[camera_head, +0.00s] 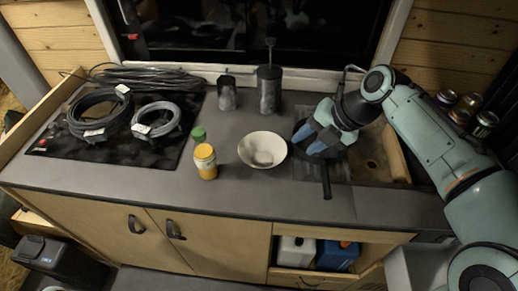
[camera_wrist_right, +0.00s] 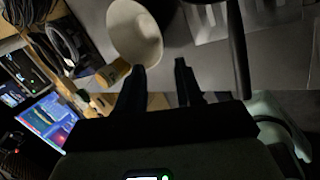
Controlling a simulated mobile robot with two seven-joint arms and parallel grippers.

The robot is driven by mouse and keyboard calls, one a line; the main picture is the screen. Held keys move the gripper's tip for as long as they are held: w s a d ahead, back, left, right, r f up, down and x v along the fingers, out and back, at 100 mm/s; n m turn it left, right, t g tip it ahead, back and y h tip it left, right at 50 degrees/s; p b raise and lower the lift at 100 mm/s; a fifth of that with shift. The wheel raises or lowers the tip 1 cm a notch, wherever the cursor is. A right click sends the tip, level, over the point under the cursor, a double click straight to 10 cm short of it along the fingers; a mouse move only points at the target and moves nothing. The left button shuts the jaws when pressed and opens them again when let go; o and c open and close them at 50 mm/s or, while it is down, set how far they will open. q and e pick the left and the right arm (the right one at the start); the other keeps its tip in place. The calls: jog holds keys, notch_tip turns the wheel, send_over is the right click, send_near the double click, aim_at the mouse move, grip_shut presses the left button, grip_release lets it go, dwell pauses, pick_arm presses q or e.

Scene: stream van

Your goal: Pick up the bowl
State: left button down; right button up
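A white bowl (camera_head: 262,149) stands upright and looks empty on the grey counter, near the middle of the head view. It also shows at the top of the right wrist view (camera_wrist_right: 134,32). My left gripper is in neither view.
A yellow jar (camera_head: 205,163) and a green-capped item (camera_head: 199,135) stand left of the bowl. Dark canisters (camera_head: 269,91) stand behind it. Coiled cables (camera_head: 98,114) lie on the hob (camera_head: 55,146). A sink is at the right. Counter in front of the bowl is clear.

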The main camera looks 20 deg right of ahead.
aim_at(282, 157)
jog(key=x, duration=0.5)
jog(key=shift+s+f, duration=0.1)
jog(key=shift+s, duration=0.05)
jog(key=shift+b+x, duration=0.3)
jog(key=shift+x, duration=2.75)
jog(key=shift+c, duration=0.3)
grip_shut()
